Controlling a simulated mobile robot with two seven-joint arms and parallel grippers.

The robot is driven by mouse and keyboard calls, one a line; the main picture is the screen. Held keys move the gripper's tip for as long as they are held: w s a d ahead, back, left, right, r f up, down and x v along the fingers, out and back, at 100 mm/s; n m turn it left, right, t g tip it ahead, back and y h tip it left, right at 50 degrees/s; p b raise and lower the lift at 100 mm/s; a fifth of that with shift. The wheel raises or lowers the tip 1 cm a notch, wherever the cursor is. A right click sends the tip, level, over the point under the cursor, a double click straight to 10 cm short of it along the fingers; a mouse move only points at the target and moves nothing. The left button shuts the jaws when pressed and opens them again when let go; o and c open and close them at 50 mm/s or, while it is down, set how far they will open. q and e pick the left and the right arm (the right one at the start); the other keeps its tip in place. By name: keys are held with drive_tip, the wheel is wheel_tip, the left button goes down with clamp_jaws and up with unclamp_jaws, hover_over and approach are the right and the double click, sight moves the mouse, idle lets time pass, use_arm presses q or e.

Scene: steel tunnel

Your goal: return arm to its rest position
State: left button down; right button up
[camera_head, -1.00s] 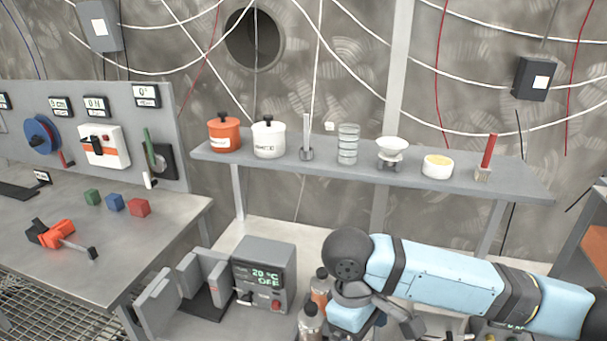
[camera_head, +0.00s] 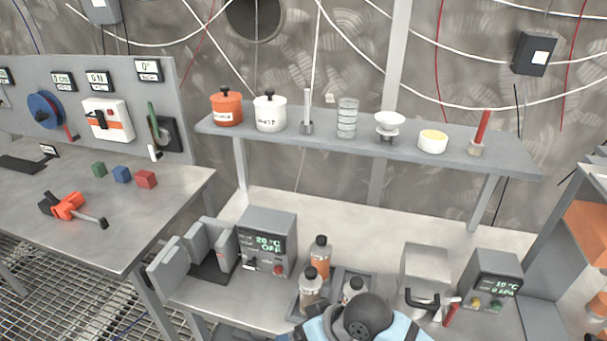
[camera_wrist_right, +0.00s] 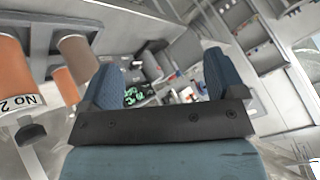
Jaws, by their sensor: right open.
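My right arm shows in the head view only as a black joint cap (camera_head: 368,318) with light-blue links on both sides, at the bottom edge in front of the bench. Its gripper is out of that view. In the right wrist view my right gripper (camera_wrist_right: 157,80) is open, with two blue ridged fingers wide apart and nothing held between them. An orange bottle (camera_wrist_right: 14,75) with a "No 2" label is close at the left of that view, beside the gripper and apart from the fingers. My left gripper is in neither view.
Bottles (camera_head: 320,260) stand in a rack (camera_head: 352,276) just behind the arm. A heater box (camera_head: 266,241) is left of them; a grey container (camera_head: 424,276) and another display box (camera_head: 490,281) are right. A shelf (camera_head: 365,142) with several vessels runs above. The bench behind the bottles is clear.

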drive_tip(key=s+d+f+m+t+h+p, duration=0.1)
drive_tip(key=s+d+f+t, duration=0.3)
drive_tip(key=d, duration=0.6)
drive_tip(key=s+d+f+m+t+h+p, duration=0.2)
drive_tip(key=s+d+f+m+t+h, duration=0.1)
drive_tip(key=s+d+f, duration=0.4)
drive_tip(key=d+t, duration=0.1)
drive_tip(key=d, duration=0.1)
drive_tip(key=shift+s+d+h, duration=0.25)
drive_tip(key=shift+d+h, duration=0.15)
